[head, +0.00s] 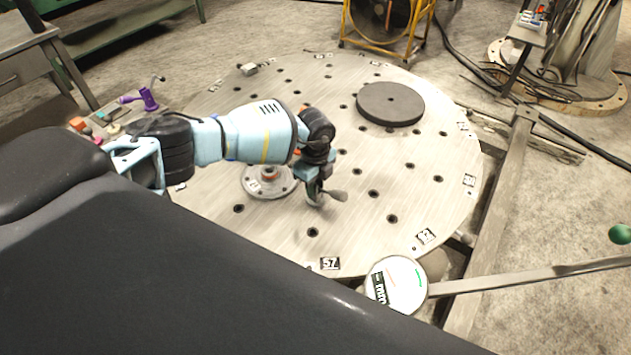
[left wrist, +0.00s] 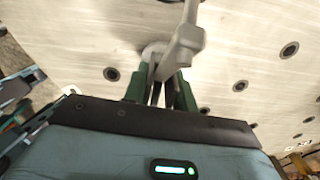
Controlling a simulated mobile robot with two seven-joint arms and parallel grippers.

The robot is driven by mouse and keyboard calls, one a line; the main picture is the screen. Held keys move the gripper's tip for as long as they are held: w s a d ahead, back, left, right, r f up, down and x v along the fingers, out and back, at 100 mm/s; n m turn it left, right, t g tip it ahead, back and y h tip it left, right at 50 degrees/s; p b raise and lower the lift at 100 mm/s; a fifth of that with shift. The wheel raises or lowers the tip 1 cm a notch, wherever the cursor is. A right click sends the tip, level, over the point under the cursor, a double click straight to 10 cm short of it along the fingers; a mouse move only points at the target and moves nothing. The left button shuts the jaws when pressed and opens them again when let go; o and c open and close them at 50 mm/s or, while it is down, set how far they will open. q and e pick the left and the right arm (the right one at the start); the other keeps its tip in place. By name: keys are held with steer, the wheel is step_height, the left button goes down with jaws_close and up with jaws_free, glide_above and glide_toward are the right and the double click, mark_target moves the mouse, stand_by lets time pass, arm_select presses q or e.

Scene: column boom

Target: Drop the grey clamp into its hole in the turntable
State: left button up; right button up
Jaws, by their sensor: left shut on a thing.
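The grey clamp (head: 335,195) is in my left gripper (head: 316,188), low over the near middle part of the round metal turntable (head: 365,240). In the left wrist view the clamp (left wrist: 183,45) sits between the green fingers of the left gripper (left wrist: 160,85), which are shut on it. Its arm or handle points up and away in that view. Several dark holes dot the turntable; one dark hole (head: 313,232) lies below the gripper in the head view. Whether the clamp's lower end is over or in a hole is hidden. My right gripper is not in view.
A round flanged hub (head: 256,186) stands left of the gripper. A dark disc (head: 390,103) lies farther back on the turntable. A small grey block (head: 248,69) is at its far edge. A purple tool (head: 148,98) stands left.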

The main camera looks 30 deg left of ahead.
arm_select(q)
steer(key=shift+f, duration=0.6)
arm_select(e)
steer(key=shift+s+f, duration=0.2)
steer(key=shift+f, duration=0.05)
arm_select(q)
steer(key=o, duration=0.7)
